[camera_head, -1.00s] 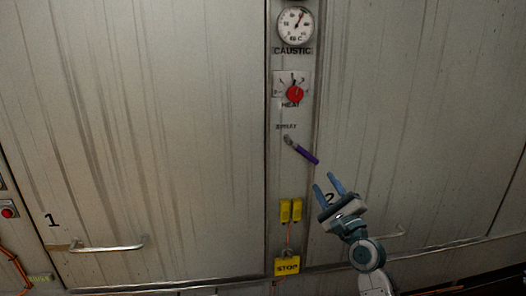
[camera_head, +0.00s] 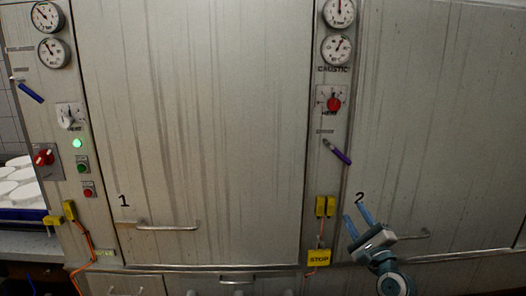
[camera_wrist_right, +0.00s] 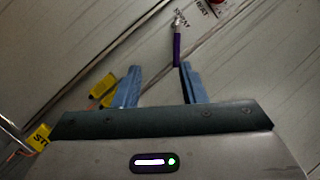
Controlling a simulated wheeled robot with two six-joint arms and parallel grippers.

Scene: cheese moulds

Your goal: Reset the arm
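My right gripper (camera_head: 358,217) is raised in front of the large metal door marked 2, at the lower right of the head view. Its two blue fingers are apart with nothing between them. In the right wrist view the open fingers (camera_wrist_right: 158,86) point toward the panel, and a purple-handled lever (camera_wrist_right: 177,48) lies beyond them, not touched. The same purple lever (camera_head: 337,152) slants down to the right on the panel between the doors in the head view, above the gripper. My left gripper is in neither view.
Yellow connectors (camera_head: 325,206) and a yellow STOP tag (camera_head: 318,257) hang left of the gripper. A red heat knob (camera_head: 334,104) and gauges (camera_head: 337,48) sit above. Door handles (camera_head: 160,226) stick out low. At far left are another control panel and white rounds (camera_head: 18,184) in a blue tray.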

